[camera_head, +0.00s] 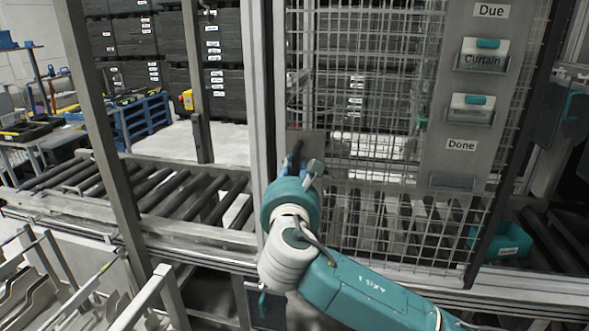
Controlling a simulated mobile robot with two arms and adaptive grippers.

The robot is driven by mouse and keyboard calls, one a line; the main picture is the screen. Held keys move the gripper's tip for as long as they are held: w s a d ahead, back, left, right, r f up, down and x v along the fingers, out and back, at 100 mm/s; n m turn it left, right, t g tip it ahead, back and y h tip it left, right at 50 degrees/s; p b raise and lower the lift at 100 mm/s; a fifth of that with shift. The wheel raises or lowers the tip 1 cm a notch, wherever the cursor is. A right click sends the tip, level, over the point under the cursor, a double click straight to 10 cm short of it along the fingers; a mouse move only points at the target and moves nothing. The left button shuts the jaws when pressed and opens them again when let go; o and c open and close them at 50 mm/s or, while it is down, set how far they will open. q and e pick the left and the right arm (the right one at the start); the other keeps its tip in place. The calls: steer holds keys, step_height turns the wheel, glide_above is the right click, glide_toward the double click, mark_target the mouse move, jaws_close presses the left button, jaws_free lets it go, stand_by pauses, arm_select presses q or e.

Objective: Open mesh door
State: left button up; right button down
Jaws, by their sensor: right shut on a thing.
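The mesh door (385,78) is a tall wire grid panel in a metal frame, right of centre in the head view. It stands beside a grey post, and I cannot tell whether there is a gap between them. My right gripper (296,162) is at the door's left edge, about mid-height. It is shut on the dark door handle, which is mostly hidden by the gripper and my wrist. My left gripper is not in view.
A roller conveyor (165,187) runs at the left and continues behind the mesh. A grey board (463,142) with Due and Done labels and card holders hangs on the door's right side. A teal bin (508,243) stands at the right. Metal rails (140,305) fill the lower left.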

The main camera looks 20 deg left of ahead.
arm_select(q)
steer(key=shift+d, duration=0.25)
arm_select(e)
steer(key=shift+r, duration=0.1)
steer(key=c, duration=1.6)
jaws_free()
steer(key=shift+s, duration=0.2)
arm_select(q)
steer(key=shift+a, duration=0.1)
arm_select(e)
steer(key=v, duration=1.1)
steer(key=shift+s+d, duration=0.2)
steer(key=shift+s, duration=0.1)
